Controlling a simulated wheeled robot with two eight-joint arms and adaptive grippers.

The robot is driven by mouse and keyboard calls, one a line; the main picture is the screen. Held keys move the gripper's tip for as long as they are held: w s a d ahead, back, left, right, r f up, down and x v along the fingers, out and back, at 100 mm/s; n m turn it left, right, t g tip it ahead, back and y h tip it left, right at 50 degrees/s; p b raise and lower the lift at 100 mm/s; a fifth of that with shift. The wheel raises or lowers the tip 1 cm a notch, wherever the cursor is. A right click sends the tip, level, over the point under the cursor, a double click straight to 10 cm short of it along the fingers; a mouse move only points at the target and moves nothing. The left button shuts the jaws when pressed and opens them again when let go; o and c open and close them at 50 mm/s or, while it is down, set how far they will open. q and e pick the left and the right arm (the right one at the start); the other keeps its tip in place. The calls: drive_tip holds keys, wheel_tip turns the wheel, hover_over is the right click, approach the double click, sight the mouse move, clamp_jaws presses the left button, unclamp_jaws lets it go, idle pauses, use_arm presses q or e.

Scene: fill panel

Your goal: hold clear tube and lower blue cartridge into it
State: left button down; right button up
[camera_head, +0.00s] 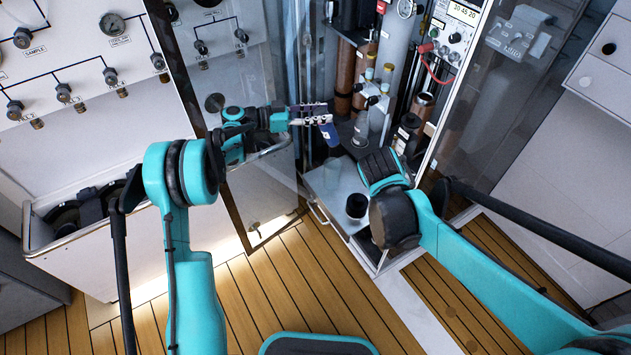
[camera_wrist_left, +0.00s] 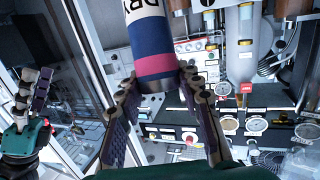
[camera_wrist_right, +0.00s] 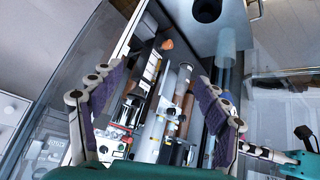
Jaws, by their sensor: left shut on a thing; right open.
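My left gripper (camera_head: 314,114) is shut on the blue cartridge (camera_head: 329,133). The cartridge also shows in the left wrist view (camera_wrist_left: 153,48), with a white lettered section, a navy band, a pink band and a dark end. A faint clear tube (camera_head: 332,174) seems to stand on the pale tray, below the cartridge in the picture. It also shows in the right wrist view (camera_wrist_right: 223,68). I cannot tell whether the two line up. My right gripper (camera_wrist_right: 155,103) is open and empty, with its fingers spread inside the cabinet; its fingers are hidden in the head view.
The pale pull-out tray (camera_head: 325,185) has a dark round opening (camera_head: 356,205) beside the tube. Cylinders, bottles and gauges crowd the cabinet behind. Glass doors (camera_head: 248,185) stand on both sides. A white valve panel (camera_head: 75,65) is at left.

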drive_tip(key=w+a+f+h, duration=0.1)
drive_tip(key=w+a+f, duration=0.35)
drive_tip(key=w, duration=0.25)
drive_tip(key=m+t+h, duration=0.2)
drive_tip(key=m+t, duration=0.2)
drive_tip(key=t, duration=0.1)
approach(336, 167)
drive_tip(key=x, duration=0.7)
drive_tip(key=shift+w, duration=0.15)
